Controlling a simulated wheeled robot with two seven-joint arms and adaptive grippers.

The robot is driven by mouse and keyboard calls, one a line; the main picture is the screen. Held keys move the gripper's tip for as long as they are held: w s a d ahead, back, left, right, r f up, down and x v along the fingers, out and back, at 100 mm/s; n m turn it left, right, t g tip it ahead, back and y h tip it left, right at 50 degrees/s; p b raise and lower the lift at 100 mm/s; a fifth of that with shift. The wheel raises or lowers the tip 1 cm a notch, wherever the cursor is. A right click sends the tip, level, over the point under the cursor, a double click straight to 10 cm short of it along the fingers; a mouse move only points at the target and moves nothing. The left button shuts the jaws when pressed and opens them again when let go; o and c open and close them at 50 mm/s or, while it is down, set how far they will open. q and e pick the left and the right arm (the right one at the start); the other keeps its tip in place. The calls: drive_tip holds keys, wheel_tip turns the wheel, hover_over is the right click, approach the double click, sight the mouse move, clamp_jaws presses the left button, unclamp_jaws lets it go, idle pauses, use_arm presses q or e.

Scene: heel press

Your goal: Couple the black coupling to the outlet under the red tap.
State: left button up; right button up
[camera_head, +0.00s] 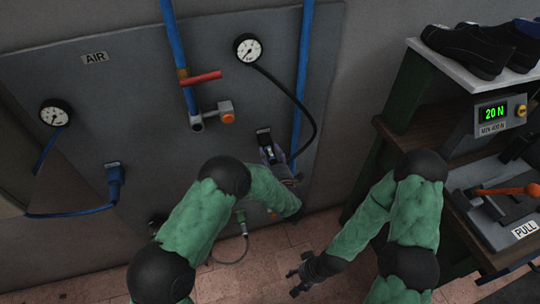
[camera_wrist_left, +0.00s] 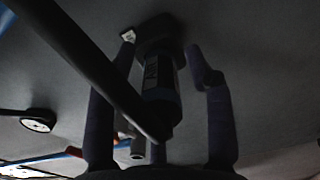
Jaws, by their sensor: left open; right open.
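The red tap (camera_head: 200,77) sits on the left blue pipe in the head view, its handle pointing right. The outlet (camera_head: 197,122) hangs below it, with nothing on it. The black coupling (camera_head: 264,138) is at the panel, right of and below the outlet. In the left wrist view the coupling (camera_wrist_left: 160,92) is between the spread fingers of my left gripper (camera_wrist_left: 166,55), which is open; I cannot tell whether they touch it. That gripper (camera_head: 276,162) is partly hidden by its arm in the head view. My right gripper (camera_head: 304,275) is open and empty, low over the floor.
A black hose (camera_head: 301,98) loops from the upper gauge (camera_head: 248,48) down towards the coupling. A bench with a press (camera_head: 504,200) stands at right. A fitting with an orange button (camera_head: 228,117) adjoins the outlet.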

sight(274, 163)
use_arm(q)
drive_tip(key=shift+c, duration=0.3)
idle(0.5)
clamp_jaws()
drive_tip(key=shift+s, duration=0.1)
drive_tip(key=shift+p+v, duration=0.6)
drive_tip(key=shift+v, duration=2.3)
drive_tip(key=shift+s, duration=0.1)
drive_tip(key=shift+p+v, duration=0.35)
drive_tip(key=shift+v, duration=1.35)
drive_tip(key=s+a+r+p, duration=0.3)
drive_tip(key=a+r+p, duration=0.3)
drive_tip(key=a+r, duration=0.3)
drive_tip(key=s+a+r+p, duration=0.3)
drive_tip(key=a+r+p, duration=0.4)
drive_tip(key=a+r, duration=0.2)
drive_tip(key=shift+s+a, duration=0.4)
drive_tip(key=shift+a, duration=1)
